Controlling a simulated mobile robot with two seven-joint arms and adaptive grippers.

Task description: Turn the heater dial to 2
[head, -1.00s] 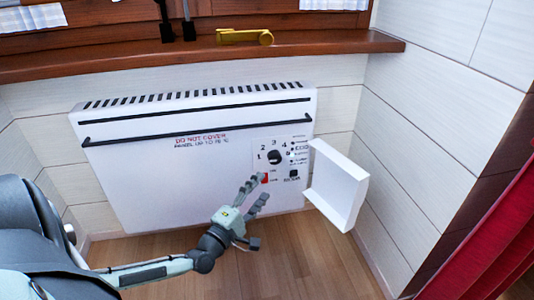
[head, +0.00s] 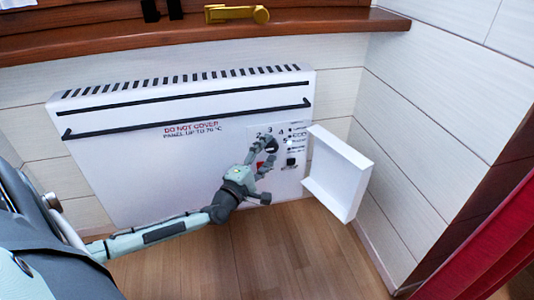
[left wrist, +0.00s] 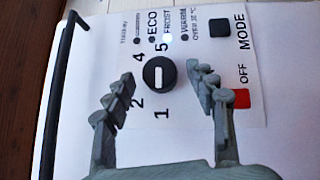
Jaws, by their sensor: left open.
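The white heater (head: 150,185) is on the wall below the wooden sill. Its control panel at the right carries a black round dial (left wrist: 159,73) with a white mark. In the left wrist view the mark lies along the line between the printed 1 and 5; which end is the pointer I cannot tell. The printed 2 (left wrist: 135,102) shows beside the dial; the 3 is hidden there behind a finger. My left gripper (head: 267,150) is open in front of the panel, its fingers on either side of the dial, with gaps visible in the wrist view. My right gripper is out of view.
A white open cover (head: 340,175) sticks out just right of the panel. A red OFF switch (left wrist: 242,98) and black MODE button (left wrist: 219,27) are close to the fingers. A black rail (head: 190,120) crosses the heater. The wooden floor (head: 270,245) below is clear.

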